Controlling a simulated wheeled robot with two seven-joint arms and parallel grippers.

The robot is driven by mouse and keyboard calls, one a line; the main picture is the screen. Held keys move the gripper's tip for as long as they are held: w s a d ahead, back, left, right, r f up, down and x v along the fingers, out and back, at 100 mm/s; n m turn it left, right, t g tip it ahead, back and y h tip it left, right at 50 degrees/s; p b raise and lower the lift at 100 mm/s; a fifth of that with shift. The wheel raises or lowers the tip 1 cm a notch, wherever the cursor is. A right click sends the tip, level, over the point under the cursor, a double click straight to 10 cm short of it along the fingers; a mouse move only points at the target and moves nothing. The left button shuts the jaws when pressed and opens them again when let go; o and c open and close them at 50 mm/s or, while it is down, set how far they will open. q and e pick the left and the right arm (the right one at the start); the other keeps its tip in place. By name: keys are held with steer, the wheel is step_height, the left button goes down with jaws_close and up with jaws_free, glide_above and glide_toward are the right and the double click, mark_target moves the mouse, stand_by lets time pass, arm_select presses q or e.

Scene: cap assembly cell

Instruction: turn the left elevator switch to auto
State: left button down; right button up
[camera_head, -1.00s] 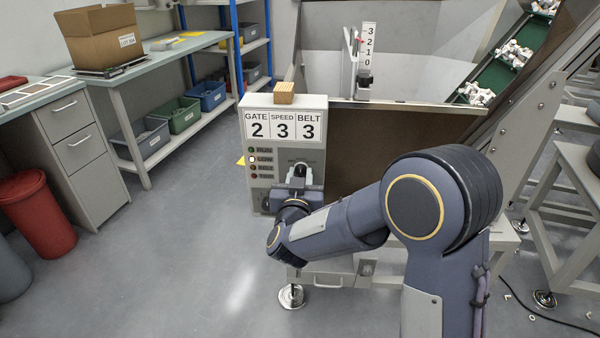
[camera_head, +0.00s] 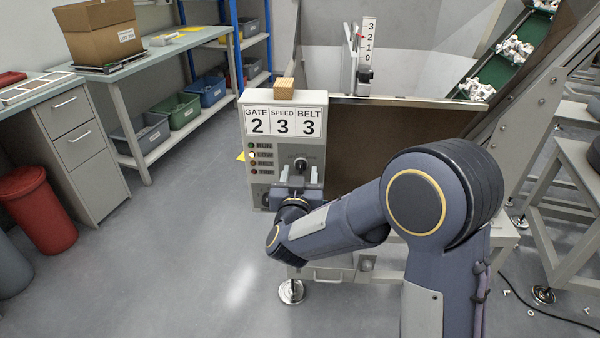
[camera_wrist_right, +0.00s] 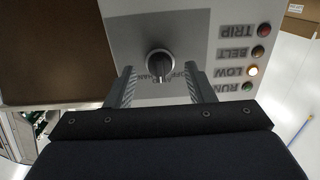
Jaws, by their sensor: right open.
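The switch is a dark round knob (camera_head: 301,165) on the right part of the control box front (camera_head: 262,204). It also shows in the right wrist view (camera_wrist_right: 159,64), upside down, with its grip bar roughly upright and its label partly hidden. Which position it points at I cannot tell. My right gripper (camera_head: 300,176) is open and empty just below the knob in the head view. In the wrist view its two fingers (camera_wrist_right: 160,80) stand on either side of the knob, apart from it. My left gripper is not in view.
The box shows GATE 2, SPEED 3, BELT 3, and its LOW lamp (camera_wrist_right: 252,71) is lit. A wooden block (camera_head: 284,88) sits on top of the box. A hopper wall (camera_head: 400,132) stands right of it.

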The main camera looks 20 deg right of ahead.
steer(key=v, duration=0.7)
steer(key=shift+p, duration=0.3)
steer(key=shift+w+d+r, duration=0.1)
steer(key=s+d+f+n+g+y, duration=0.1)
steer(key=s+d+g+y, duration=0.2)
steer(key=s, duration=0.7)
steer(key=s+d+f+g+y, duration=0.15)
steer(key=s+g+y, duration=0.25)
steer(key=s, duration=0.5)
steer(key=s+d+f+n+g+y, duration=0.1)
steer(key=s+d+f+g+y, duration=0.2)
steer(key=s, duration=0.7)
step_height(320, 180, up, 23)
steer(key=a+g+p, duration=0.1)
steer(key=p, duration=2.1)
steer(key=shift+w+a, duration=0.2)
steer(key=shift+w, duration=0.15)
steer(key=shift+r, duration=0.1)
